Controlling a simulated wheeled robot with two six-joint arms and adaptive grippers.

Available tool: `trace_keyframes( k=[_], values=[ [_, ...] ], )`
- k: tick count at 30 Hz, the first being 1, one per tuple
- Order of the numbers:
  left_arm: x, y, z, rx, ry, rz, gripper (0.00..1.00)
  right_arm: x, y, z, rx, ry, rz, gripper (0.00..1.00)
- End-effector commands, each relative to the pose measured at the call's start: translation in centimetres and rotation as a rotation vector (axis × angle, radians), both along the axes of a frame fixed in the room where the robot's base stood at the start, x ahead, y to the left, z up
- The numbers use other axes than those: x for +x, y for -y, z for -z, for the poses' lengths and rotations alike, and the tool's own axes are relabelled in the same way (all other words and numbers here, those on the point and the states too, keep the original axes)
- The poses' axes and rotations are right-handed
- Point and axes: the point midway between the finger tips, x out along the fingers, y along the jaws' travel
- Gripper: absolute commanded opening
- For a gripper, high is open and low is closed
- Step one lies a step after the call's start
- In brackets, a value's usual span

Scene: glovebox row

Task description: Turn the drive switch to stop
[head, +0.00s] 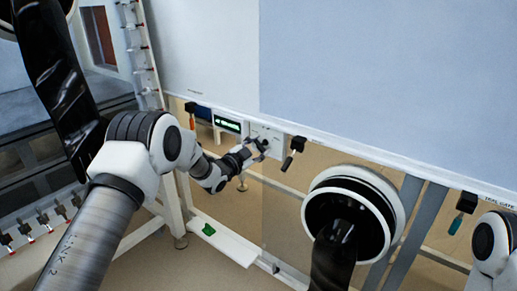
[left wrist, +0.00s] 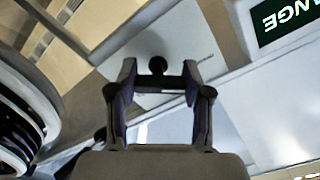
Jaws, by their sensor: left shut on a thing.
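The drive switch (left wrist: 157,66) shows in the left wrist view as a small dark round knob with a dark bar across it, on a pale plate (left wrist: 185,45). My left gripper (left wrist: 160,76) has a fingertip at each end of the bar and is shut on it. In the head view my left gripper (head: 258,148) is at the pale switch plate (head: 268,132) under the large panel, and it hides the switch there. I cannot read the switch's marks. My right gripper is outside both views.
A box with a lit green display (head: 228,124) sits left of the plate; the display also shows in the left wrist view (left wrist: 288,18). A black handle (head: 293,152) hangs close on the right. A green-tipped handle (head: 462,212) hangs far right. A white rail (head: 225,240) runs below.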

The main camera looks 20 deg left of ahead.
Motion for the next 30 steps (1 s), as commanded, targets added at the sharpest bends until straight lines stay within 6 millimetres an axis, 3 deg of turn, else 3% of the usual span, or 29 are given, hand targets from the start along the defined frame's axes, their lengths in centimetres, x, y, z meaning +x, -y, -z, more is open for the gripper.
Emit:
trace_keyframes(
  k=[15,30],
  values=[
    [0.0,0.0,0.0,0.301,0.11,0.001,0.14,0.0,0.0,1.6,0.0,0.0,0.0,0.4],
    [0.0,0.0,-0.1,0.357,0.129,0.001,0.14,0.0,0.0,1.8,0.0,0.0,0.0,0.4]
  ],
)
